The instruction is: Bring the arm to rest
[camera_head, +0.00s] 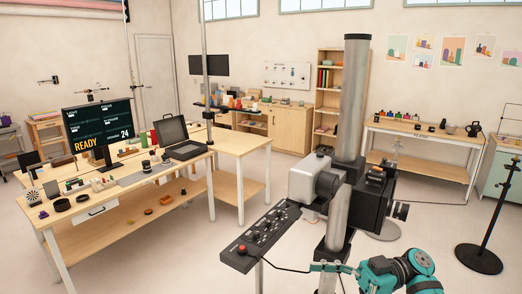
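A teal and grey arm of mine comes in at the lower right of the head view, low in front of the grey column. A narrow teal and dark part that looks like my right gripper (330,267) points left from it, near the foot of the column. It is too small to tell whether its fingers are open or shut, and I see nothing clearly held in it. My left arm and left gripper are not in view.
A grey column with a camera-like head (368,205) and a black control panel (262,236) stand close by. A wooden workbench (75,235) with a monitor (98,128) is at left. A black stand (480,258) is at right. Floor between bench and panel is open.

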